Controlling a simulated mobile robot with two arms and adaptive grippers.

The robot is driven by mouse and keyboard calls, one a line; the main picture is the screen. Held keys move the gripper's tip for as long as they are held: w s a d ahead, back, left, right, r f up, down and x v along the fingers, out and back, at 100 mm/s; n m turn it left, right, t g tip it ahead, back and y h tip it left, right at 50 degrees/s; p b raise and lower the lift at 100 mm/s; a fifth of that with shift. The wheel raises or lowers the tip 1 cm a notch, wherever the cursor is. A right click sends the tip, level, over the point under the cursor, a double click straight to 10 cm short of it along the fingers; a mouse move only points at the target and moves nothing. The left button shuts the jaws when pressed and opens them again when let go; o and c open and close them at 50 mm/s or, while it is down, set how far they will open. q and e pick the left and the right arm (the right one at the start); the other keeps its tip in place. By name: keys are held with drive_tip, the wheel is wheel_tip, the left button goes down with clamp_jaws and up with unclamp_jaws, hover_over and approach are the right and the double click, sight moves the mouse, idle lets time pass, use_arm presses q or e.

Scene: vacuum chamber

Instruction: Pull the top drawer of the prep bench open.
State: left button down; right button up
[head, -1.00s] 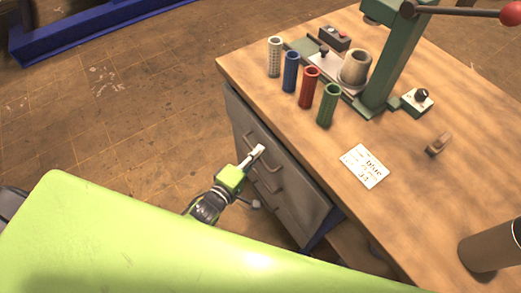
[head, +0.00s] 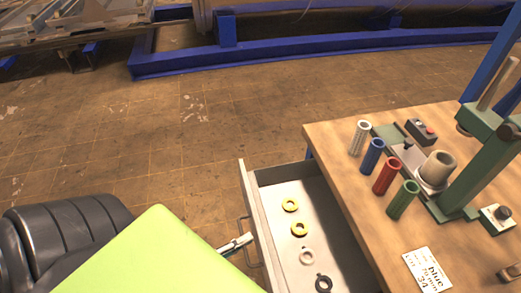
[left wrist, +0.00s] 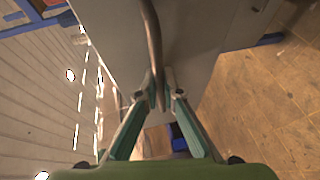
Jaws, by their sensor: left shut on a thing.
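The top drawer (head: 253,215) of the prep bench (head: 330,150) stands pulled well out to the left, its inside in view. My left gripper (head: 247,238) is at the drawer's front, shut on the drawer handle (head: 243,228). In the left wrist view the fingers (left wrist: 164,90) close on the handle bar (left wrist: 153,40) from both sides. Much of my left arm is hidden behind my green body part. My right gripper is not in view.
On the bench top stand a white tube (head: 360,138), a blue tube (head: 372,156), a red tube (head: 387,176) and a green tube (head: 403,199) beside a green press (head: 470,165). A card (head: 427,270) lies in front.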

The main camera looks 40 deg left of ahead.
use_arm(q)
drive_tip(key=shift+s+a, duration=0.9)
drive_tip(key=shift+s, duration=0.2)
drive_tip(key=c, duration=2.2)
unclamp_jaws()
drive_tip(key=shift+o, duration=0.2)
drive_tip(key=shift+s, duration=0.1)
drive_tip(key=v, duration=1.1)
drive_tip(key=shift+s, duration=0.4)
drive_tip(key=shift+a, duration=0.1)
